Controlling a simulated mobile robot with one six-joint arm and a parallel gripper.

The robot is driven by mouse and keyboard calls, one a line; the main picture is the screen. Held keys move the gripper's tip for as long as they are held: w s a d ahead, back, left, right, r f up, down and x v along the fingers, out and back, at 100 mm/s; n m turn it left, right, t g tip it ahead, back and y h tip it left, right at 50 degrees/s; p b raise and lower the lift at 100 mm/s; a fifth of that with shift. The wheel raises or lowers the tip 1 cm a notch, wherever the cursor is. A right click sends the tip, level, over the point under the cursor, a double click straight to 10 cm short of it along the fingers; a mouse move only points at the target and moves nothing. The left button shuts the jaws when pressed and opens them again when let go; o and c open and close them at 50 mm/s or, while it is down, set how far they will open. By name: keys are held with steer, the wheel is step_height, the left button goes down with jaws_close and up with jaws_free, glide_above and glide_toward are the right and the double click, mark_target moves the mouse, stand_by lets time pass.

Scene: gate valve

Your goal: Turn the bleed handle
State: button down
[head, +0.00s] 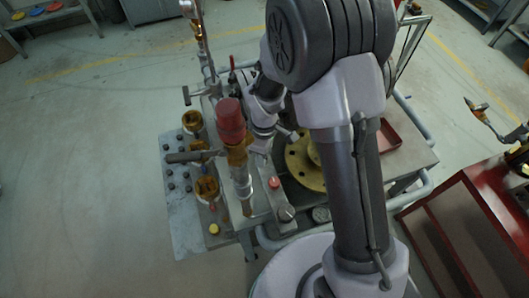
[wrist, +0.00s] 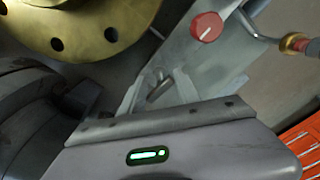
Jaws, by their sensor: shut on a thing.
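My gripper (head: 268,132) is low over the bench, partly hidden behind my own arm in the head view. In the wrist view its grey body with a green light fills the bottom, and the grip area (wrist: 158,92) lies just above it. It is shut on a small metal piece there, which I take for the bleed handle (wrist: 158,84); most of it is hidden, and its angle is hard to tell. A grey metal plate (wrist: 228,48) runs beside it. A red knob (wrist: 207,27) sits on that plate, apart from my gripper; it also shows in the head view (head: 273,182).
A yellow-brass flange (head: 303,165) lies right of the plate. A red-capped upright fitting (head: 231,122) stands close left of my gripper. Brass fittings (head: 206,189) and dark bolts lie on a grey board further left. A red cart (head: 470,215) stands at right; floor at left is clear.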

stand_by(0.3)
steer(key=c, duration=0.9)
jaws_free()
step_height(320, 180, up, 17)
steer(key=p, duration=0.6)
steer(key=shift+r, duration=0.2)
